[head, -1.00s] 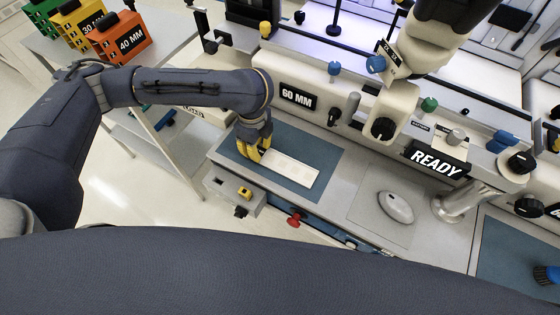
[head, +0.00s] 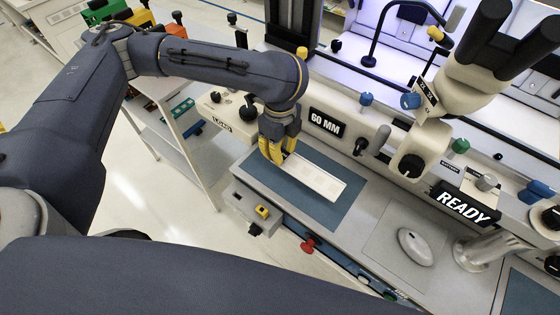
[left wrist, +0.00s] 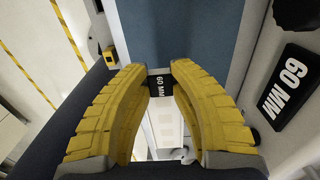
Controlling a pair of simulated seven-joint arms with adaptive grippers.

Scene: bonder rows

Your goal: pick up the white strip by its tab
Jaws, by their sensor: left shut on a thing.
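The white strip (head: 318,180) appears over the blue mat (head: 262,178) on the bench in the head view. My left gripper (head: 273,158) is at the strip's left end, pointing down. The white body of the strip (left wrist: 165,128) shows between the fingers below the tab. I cannot tell whether the strip touches the mat or is slightly above it. My right gripper is not in view.
A machine with a 60 MM sign (head: 327,122) and knobs stands behind the mat. A READY sign (head: 465,205) and a white mouse-shaped object (head: 415,246) are to the right. A red knob (head: 307,246) is on the bench front. A shelf (head: 165,90) stands left.

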